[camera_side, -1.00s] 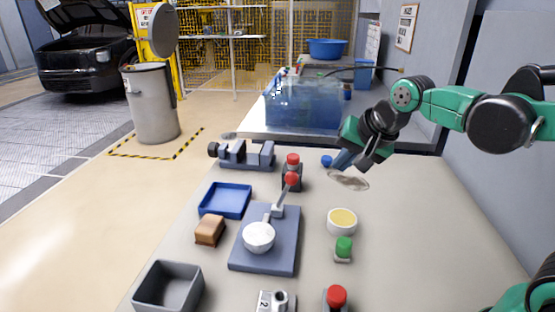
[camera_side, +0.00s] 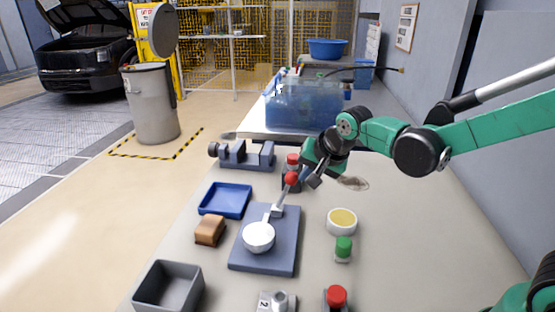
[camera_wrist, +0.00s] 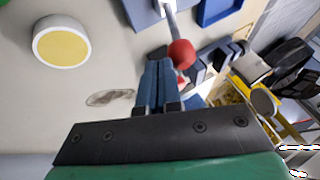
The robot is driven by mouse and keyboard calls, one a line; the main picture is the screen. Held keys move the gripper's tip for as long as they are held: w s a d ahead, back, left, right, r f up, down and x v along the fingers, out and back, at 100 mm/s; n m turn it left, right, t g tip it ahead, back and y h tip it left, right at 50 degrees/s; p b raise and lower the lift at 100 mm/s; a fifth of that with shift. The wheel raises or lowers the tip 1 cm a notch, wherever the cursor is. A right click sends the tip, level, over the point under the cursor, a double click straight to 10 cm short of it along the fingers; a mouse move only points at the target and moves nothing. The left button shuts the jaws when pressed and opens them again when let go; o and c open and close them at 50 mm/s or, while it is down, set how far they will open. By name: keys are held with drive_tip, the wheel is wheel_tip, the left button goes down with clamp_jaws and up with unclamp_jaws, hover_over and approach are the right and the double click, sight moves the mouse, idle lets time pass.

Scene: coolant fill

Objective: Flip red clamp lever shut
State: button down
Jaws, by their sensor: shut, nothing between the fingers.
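The clamp lever is a metal arm with a red ball knob (camera_side: 290,178), raised and tilted up from the grey-blue clamp plate (camera_side: 285,255). A white round cup-like part (camera_side: 258,237) sits on the plate at the lever's near side. My gripper (camera_side: 312,182) is shut and empty, just right of the red knob in the side view. In the wrist view the closed blue fingers (camera_wrist: 158,70) point toward the knob (camera_wrist: 181,53), which lies just right of their tips. I cannot tell whether they touch.
A red-topped part (camera_side: 292,160) stands behind the knob. A white bowl with yellow content (camera_side: 342,221) and a green-capped item (camera_side: 343,247) lie right of the plate. A blue tray (camera_side: 225,200) and brown block (camera_side: 210,230) lie left.

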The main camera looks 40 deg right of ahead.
sight(291, 174)
drive_tip(key=shift+a+r, duration=0.1)
drive_tip(key=shift+w+a+r+h, duration=0.1)
drive_tip(key=shift+w+a+h, duration=0.05)
drive_tip(key=shift+w+h, duration=0.15)
drive_tip(key=shift+a+r+g, duration=0.1)
drive_tip(key=shift+g, duration=0.3)
drive_tip(key=shift+w+a+r+n+g+h, duration=0.35)
drive_tip(key=shift+w+a+g+h, duration=0.25)
drive_tip(key=shift+w+a, duration=0.2)
drive_tip(key=w+a+n+g+h, duration=0.1)
drive_tip(key=w+a+g+h, duration=0.2)
drive_tip(key=shift+w+a+r, duration=0.15)
drive_tip(key=shift+w+a, duration=0.2)
drive_tip(key=shift+w, duration=0.05)
drive_tip(key=shift+r, duration=0.1)
drive_tip(key=shift+r, duration=0.7)
